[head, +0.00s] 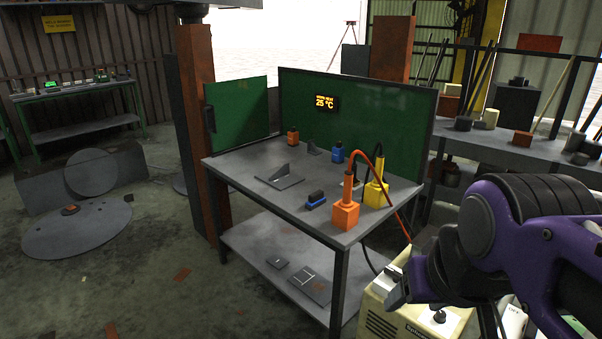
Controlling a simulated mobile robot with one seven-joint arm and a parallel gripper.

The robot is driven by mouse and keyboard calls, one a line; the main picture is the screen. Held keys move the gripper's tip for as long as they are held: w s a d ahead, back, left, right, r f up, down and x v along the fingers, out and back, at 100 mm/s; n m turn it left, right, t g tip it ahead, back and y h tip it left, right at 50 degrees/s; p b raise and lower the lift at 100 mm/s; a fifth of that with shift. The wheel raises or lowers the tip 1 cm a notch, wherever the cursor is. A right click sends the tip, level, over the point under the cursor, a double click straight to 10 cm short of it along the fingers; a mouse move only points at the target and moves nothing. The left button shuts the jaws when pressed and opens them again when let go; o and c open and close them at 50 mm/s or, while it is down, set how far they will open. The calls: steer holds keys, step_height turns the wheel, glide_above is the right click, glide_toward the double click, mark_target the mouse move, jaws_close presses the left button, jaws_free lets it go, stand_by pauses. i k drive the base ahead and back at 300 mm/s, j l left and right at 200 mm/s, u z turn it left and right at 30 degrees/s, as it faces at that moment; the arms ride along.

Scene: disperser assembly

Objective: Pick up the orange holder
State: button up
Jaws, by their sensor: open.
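The orange holder (345,214) is a block near the front right corner of the workbench top. An orange handle with a cable stands upright in it. A smaller orange block (292,138) with a dark top sits at the back left of the bench.
A yellow holder (376,194) with a black cable stands close behind the orange one.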

mark_target(346, 202)
steer(key=i+j+z, duration=0.65)
steer(key=i+j, duration=0.2)
